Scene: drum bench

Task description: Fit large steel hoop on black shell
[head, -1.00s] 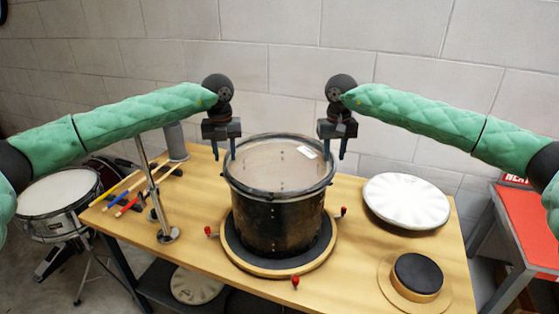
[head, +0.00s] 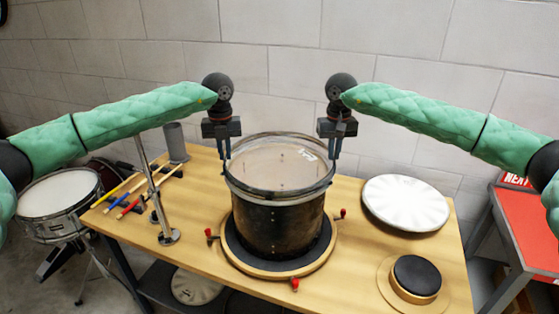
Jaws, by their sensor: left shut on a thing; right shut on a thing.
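The black shell (head: 277,228) stands upright on a round dark pad with a wooden rim (head: 262,268) at the middle of the table. The large steel hoop (head: 279,193) is a thin ring at the shell's top, its far edge showing against the wall. Whether it touches the shell all round I cannot tell. My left gripper (head: 226,152) is shut on the hoop's left side, pointing down. My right gripper (head: 334,152) is shut on its right side, also pointing down. The exact contact at the fingertips is too small to see.
Red-knobbed clamps (head: 342,213) stand around the pad. A white round drumhead (head: 405,203) and a black-topped round block (head: 417,276) lie at right. A metal stand (head: 156,190) and several sticks (head: 130,207) are at left. A snare drum (head: 60,193) stands beyond the table.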

